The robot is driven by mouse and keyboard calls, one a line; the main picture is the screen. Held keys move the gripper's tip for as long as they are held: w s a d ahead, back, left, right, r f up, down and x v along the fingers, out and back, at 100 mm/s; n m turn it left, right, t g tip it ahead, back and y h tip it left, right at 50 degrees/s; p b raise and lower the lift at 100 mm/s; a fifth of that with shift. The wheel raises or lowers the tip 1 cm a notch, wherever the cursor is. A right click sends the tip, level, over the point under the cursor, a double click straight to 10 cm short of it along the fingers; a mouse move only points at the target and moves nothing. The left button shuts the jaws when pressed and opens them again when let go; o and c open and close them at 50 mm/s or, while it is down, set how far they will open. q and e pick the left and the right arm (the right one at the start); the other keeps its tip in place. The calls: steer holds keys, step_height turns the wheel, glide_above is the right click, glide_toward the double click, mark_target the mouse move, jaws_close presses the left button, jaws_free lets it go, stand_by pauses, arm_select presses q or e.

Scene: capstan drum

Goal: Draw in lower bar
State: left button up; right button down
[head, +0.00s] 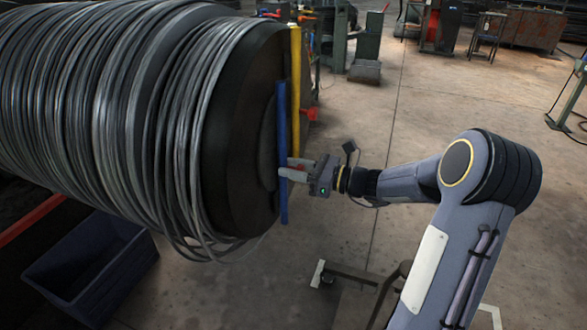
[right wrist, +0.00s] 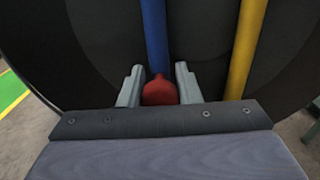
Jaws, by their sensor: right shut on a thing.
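The big drum (head: 235,125) carries many coils of grey wire, and its dark end face is towards my right arm. A blue bar (head: 283,120) and a yellow bar (head: 296,75) run across this face, the blue one reaching lower in the head view. In the right wrist view the blue bar (right wrist: 155,35) has a red knob (right wrist: 159,93) at its near end, and the yellow bar (right wrist: 246,50) is apart to the right. My right gripper (head: 291,170) is at the blue bar, its fingers (right wrist: 158,76) shut around the red knob. My left gripper is out of view.
A dark blue bin (head: 92,265) stands on the floor below the drum. A red knob (head: 311,113) sticks out beside the yellow bar. A metal stand (head: 350,272) is under my right arm. The floor (head: 425,105) behind is largely clear, with machines farther back.

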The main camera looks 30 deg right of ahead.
mark_target(303, 169)
steer(key=shift+w+r, duration=0.1)
steer(key=shift+r, duration=0.35)
steer(key=c, duration=1.2)
jaws_free()
steer(key=shift+o, duration=0.6)
steer(key=shift+f, duration=0.2)
steer(key=shift+d, duration=0.1)
steer(key=v, duration=0.8)
